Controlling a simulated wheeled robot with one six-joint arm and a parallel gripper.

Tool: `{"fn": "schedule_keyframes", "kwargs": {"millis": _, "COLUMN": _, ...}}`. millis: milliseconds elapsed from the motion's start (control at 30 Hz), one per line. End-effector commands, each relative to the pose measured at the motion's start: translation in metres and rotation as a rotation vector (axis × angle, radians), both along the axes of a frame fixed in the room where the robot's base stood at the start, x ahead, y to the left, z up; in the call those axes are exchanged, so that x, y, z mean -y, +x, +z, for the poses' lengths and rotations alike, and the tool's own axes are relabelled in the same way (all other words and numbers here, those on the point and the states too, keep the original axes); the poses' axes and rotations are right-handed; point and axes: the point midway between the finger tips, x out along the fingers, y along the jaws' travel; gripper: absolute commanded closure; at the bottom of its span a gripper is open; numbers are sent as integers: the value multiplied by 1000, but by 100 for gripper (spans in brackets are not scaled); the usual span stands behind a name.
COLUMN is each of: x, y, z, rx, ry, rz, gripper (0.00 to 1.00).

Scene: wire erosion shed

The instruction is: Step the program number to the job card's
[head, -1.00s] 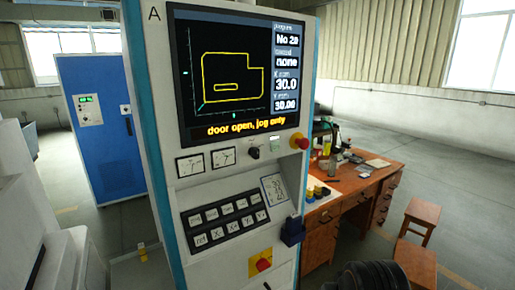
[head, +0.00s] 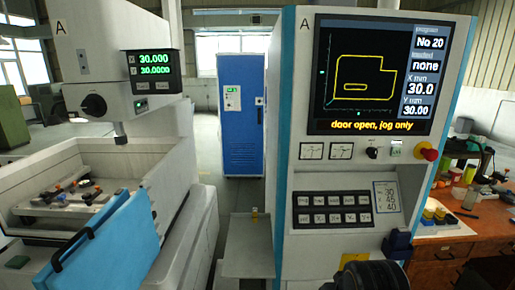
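The control cabinet marked A (head: 290,150) stands right of centre. A black knob (head: 372,153) and a red mushroom button (head: 428,152) sit under the screen. My gripper's fingers are not in view; only a dark ribbed part of my arm shows at the bottom edge.
At left stands the machine (head: 90,95) with a green readout (head: 152,66) and open tank; its blue door panel (head: 105,245) juts forward. A blue cabinet (head: 240,120) stands behind. A wooden desk (head: 455,255) with bottles is at right. A dark blue holder (head: 397,243) sticks out from the control cabinet.

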Motion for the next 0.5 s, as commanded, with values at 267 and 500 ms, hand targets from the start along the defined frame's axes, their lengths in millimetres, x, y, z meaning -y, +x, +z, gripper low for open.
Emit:
{"fn": "schedule_keyframes", "kwargs": {"millis": 267, "x": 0, "y": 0, "z": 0, "rx": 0, "ry": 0, "rz": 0, "gripper": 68}}
{"fn": "schedule_keyframes", "kwargs": {"millis": 500, "x": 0, "y": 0, "z": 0, "rx": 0, "ry": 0, "rz": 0, "gripper": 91}}
